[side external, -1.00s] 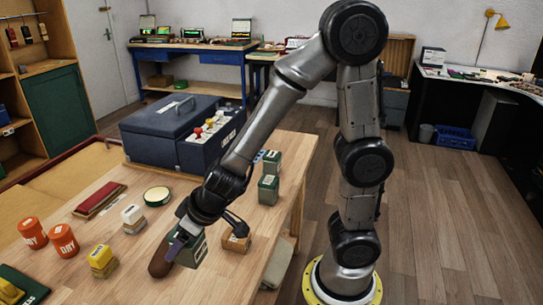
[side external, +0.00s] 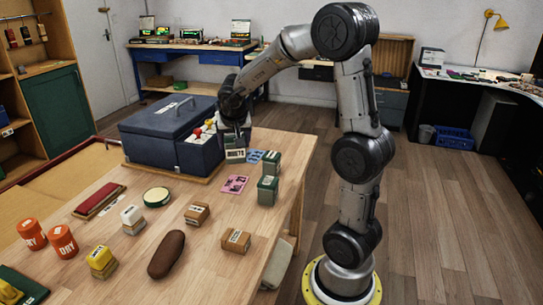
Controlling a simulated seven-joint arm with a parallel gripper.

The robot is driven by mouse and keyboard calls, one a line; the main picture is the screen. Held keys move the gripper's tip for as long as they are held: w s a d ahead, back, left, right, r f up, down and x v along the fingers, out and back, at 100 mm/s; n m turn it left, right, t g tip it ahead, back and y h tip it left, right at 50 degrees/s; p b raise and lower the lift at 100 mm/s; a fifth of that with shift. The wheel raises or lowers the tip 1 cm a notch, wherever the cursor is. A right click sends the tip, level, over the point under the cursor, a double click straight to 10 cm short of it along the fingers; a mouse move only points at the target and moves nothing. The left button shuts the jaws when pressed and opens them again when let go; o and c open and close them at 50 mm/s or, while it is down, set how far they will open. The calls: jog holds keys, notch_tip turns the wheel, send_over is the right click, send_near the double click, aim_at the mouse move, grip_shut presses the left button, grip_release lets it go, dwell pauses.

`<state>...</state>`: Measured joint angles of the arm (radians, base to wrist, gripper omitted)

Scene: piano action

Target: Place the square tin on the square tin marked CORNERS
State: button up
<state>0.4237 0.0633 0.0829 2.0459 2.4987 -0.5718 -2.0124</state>
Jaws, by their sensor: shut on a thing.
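My gripper (side external: 236,143) is at the far side of the table, just right of the blue-grey toolbox. It is shut on a green square tin (side external: 235,156) with a pale label, held upright; I cannot tell whether its base touches the table. Two similar green tins stand to its right: one at the back (side external: 272,162) and one nearer the front (side external: 268,190), which looks taller, with a visible seam. Their labels are too small to read, so I cannot tell which is marked CORNERS.
The toolbox (side external: 160,126) stands close left of my gripper. A blue card (side external: 256,156) and a pink card (side external: 235,184) lie nearby. Wooden blocks (side external: 197,213), a brown oval object (side external: 166,254), a round tin (side external: 157,196) and orange DRY tubs (side external: 62,241) stand further forward.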

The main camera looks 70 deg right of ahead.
jog(key=s+d+r+m+g, duration=0.2)
jog(key=s+d+m, duration=0.2)
jog(key=s+d, duration=0.45)
jog(key=m+g, duration=0.1)
jog(key=m, duration=0.1)
send_over(273, 153)
jog(key=shift+h, duration=0.4)
jog(key=f, duration=0.9)
jog(key=shift+s+a, duration=0.2)
jog(key=shift+a, duration=0.1)
jog(key=shift+d+f, duration=0.1)
jog(key=shift+f, duration=0.05)
jog(key=shift+w+d+f, duration=0.15)
jog(key=shift+d+f, duration=0.05)
jog(key=shift+f, duration=0.8)
jog(key=shift+w+d+f, duration=0.15)
jog(key=shift+f, duration=0.85)
jog(key=shift+f, duration=0.15)
jog(key=o, duration=1.6)
